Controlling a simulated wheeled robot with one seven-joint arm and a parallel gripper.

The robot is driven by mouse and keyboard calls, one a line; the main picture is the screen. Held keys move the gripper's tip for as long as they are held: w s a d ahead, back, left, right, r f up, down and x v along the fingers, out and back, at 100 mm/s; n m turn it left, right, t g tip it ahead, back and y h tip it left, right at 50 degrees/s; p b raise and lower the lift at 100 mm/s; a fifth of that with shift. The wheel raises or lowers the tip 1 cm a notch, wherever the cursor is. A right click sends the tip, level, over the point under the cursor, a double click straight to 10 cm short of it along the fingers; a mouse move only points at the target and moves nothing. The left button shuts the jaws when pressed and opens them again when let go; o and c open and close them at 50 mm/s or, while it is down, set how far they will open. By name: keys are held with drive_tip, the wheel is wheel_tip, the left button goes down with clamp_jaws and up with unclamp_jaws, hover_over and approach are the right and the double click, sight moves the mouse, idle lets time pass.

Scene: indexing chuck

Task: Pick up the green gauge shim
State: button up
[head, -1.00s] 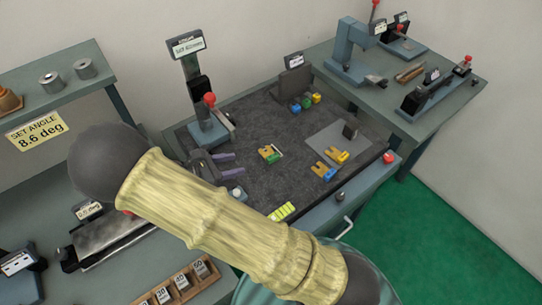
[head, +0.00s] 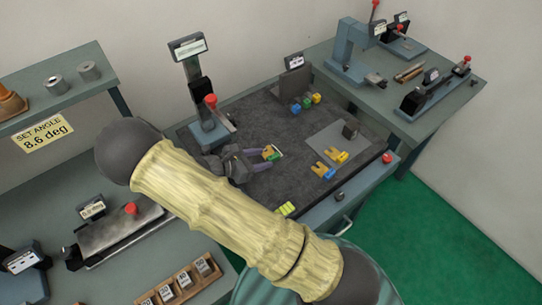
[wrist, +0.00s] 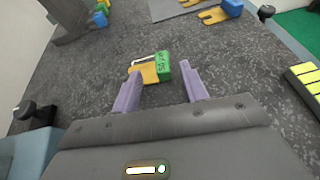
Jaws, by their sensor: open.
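The green gauge shim is a small orange-tan plate with a green, marked grip block. It lies flat on the dark mat; in the wrist view the green shim (wrist: 163,67) is just ahead of my fingers, beside a thin white strip. In the head view the green shim (head: 272,154) is at the mat's middle left, partly hidden by my gripper (head: 250,161). My gripper (wrist: 159,74) has its purple fingers apart, tips close to the shim's near edge on either side. Nothing is held. Whether the fingers touch the shim, I cannot tell.
A yellow shim (head: 339,155) and a blue shim (head: 325,171) lie right of it on the mat. A display post (head: 203,110) stands behind left. Several coloured blocks (head: 306,103) are at the back. A yellow-green strip (head: 285,209) lies near the front edge.

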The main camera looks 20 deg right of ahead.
sight(276, 155)
drive_tip(key=x, duration=0.1)
drive_tip(key=p+x, duration=0.1)
drive_tip(key=x, duration=0.3)
drive_tip(key=shift+s+d+r, duration=0.1)
drive_tip(key=shift+d+r, duration=0.1)
drive_tip(key=shift+r, duration=0.1)
clamp_jaws()
